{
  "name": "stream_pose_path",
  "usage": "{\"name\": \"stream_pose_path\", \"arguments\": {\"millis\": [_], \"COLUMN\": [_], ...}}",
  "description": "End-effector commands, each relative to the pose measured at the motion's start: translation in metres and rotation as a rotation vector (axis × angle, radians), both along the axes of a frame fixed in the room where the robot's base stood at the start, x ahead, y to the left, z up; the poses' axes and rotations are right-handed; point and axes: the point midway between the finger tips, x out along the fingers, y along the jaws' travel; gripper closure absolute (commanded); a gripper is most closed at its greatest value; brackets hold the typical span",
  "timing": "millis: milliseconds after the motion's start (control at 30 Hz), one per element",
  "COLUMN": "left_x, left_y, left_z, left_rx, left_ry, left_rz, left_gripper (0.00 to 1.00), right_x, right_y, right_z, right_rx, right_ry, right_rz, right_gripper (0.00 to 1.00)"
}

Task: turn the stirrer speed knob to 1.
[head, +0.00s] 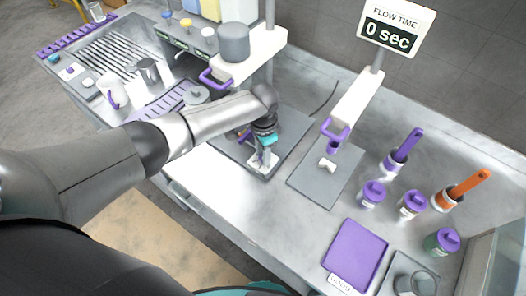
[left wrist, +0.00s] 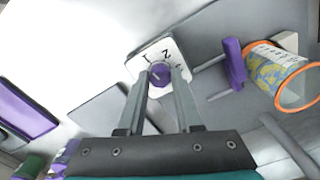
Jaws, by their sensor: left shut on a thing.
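The stirrer speed knob (left wrist: 160,75) is small and purple, on a white dial plate (left wrist: 136,66) with printed numbers. In the left wrist view the 1 and 2 show above the knob, with another mark to the right partly seen. A pale line shows on the knob, but I cannot tell for sure which number it points at. My left gripper (left wrist: 163,80) has one finger on each side of the knob and is shut on it. In the head view my left gripper (head: 264,153) reaches down to the dial at the front of the dark stirrer base (head: 290,135), hiding the knob.
A vessel with an orange rim (left wrist: 283,77) and a purple handle (left wrist: 233,62) stand close by in the wrist view. A flow time stand (head: 357,100) is to the right. Purple and orange brushes (head: 462,188), lidded jars (head: 372,194) and a purple tray (head: 352,254) stand farther right.

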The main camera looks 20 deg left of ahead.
Motion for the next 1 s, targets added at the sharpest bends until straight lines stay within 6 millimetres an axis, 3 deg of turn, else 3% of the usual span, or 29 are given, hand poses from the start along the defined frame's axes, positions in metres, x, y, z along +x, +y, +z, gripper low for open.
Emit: {"name": "stream_pose_path", "arguments": {"millis": [500,533,767,1000], "left_x": [0.0011,0.0011,0.0007,0.0004], "left_y": [-0.0007,-0.0007,-0.0006,-0.0004], "left_z": [0.0007,0.0007,0.0005,0.0005], "left_rx": [-0.002,-0.002,-0.002,-0.001], "left_ry": [-0.004,-0.004,-0.002,-0.001], "left_rz": [-0.017,-0.017,-0.016,-0.016], "left_gripper": [1.0,0.63,0.37,0.36], "right_x": [0.0004,0.0004,0.0005,0.0004], "right_y": [0.0,0.0,0.0,0.0001], "right_z": [0.0004,0.0004,0.0004,0.0004], "right_rx": [0.0,0.0,0.0,0.0], "right_ry": [0.0,0.0,0.0,-0.001], "right_rz": [0.0,0.0,0.0,0.0], "right_gripper": [0.5,0.5,0.5,0.5]}}
